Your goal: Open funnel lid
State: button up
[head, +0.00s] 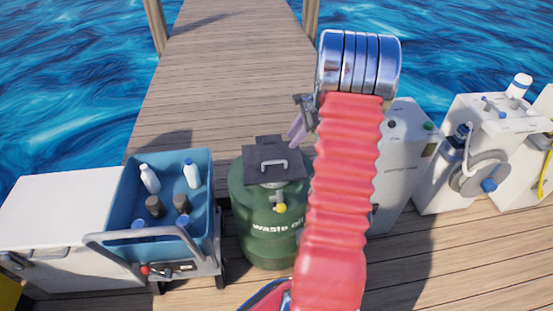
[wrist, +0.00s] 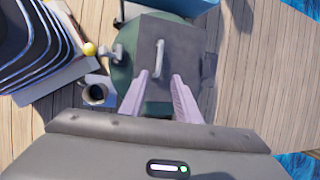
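The funnel lid (head: 262,165) is a dark grey square plate with a light curved handle (head: 275,165). It lies closed and flat on top of a green drum marked "waste oil" (head: 268,225). In the wrist view the lid (wrist: 178,50) and its handle (wrist: 158,60) are seen from above. My gripper (wrist: 160,76) is open, its two pale purple fingers apart. The handle appears just ahead of the fingertips, lined up with the gap between them. I cannot tell whether they touch the lid. In the head view my gripper (head: 295,134) is partly hidden behind my red arm.
A blue crate with bottles (head: 125,200) stands left of the drum, beside a white box (head: 55,215). White machines (head: 475,150) stand to the right. A yellow knob (head: 281,208) sits on the drum's front. The wooden pier (head: 225,60) behind is clear, with water on both sides.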

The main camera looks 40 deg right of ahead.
aim_at(277, 162)
jog(key=x, duration=1.3)
jog(key=shift+w+a+f, duration=0.15)
jog(key=shift+a+f, duration=0.05)
jog(key=shift+f, duration=0.1)
jog(key=shift+c, duration=0.4)
grip_shut()
jog(key=shift+a, duration=0.2)
jog(key=shift+w+d+r, duration=0.1)
